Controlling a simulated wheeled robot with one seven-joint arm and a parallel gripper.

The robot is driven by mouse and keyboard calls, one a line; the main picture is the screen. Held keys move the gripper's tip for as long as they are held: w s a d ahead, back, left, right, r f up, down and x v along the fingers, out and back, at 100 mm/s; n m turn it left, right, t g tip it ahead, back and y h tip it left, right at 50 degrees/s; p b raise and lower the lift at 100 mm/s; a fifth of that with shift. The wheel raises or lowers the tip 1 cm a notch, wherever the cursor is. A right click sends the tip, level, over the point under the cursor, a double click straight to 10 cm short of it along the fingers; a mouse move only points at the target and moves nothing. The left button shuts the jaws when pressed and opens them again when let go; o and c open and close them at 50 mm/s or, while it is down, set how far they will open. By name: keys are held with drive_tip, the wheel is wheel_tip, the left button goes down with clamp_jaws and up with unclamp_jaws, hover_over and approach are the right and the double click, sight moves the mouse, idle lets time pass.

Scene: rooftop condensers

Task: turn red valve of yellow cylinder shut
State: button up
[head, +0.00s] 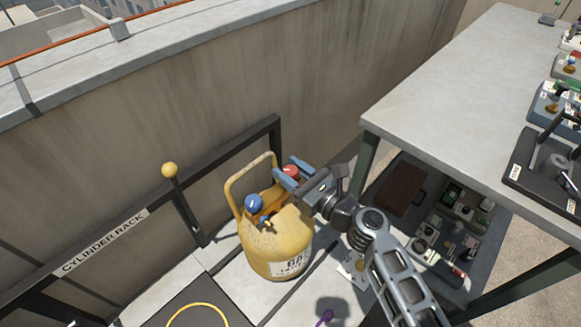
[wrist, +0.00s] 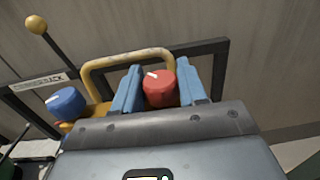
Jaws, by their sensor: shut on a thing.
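The yellow cylinder (head: 272,247) stands upright on the floor in front of the rack, with a loop handle on top and a label on its front. Its red valve (head: 291,172) is at the top right, and its blue valve (head: 253,203) is at the top left. My gripper (head: 293,174) reaches in from the right, with its blue fingers on both sides of the red valve. In the wrist view the red valve (wrist: 160,88) sits between the two fingers (wrist: 164,90), its white mark pointing up and left. The blue valve (wrist: 67,103) is outside the fingers at left.
A dark cylinder rack (head: 105,240) with a yellow-knobbed post (head: 170,171) stands at left along the concrete wall (head: 215,105). A grey table (head: 455,85) with several devices is at right, above a lower shelf with a brown case (head: 402,188).

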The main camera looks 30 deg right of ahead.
drive_tip(key=m+h+b, duration=0.1)
drive_tip(key=m+h, duration=0.2)
drive_tip(key=h, duration=0.2)
drive_tip(key=shift+f+t, duration=0.15)
drive_tip(key=shift+t, duration=0.15)
drive_tip(key=shift+m+h+b, duration=0.8)
drive_tip(key=shift+m+h, duration=0.4)
drive_tip(key=shift+h, duration=0.8)
drive_tip(key=o, duration=1)
drive_tip(key=shift+c, duration=0.2)
drive_tip(key=b+v, duration=0.1)
drive_tip(key=v, duration=0.5)
drive_tip(key=shift+s, duration=0.15)
drive_tip(key=shift+s+a+r+b, duration=0.2)
drive_tip(key=shift+s+b, duration=0.15)
drive_tip(key=shift+s, duration=0.35)
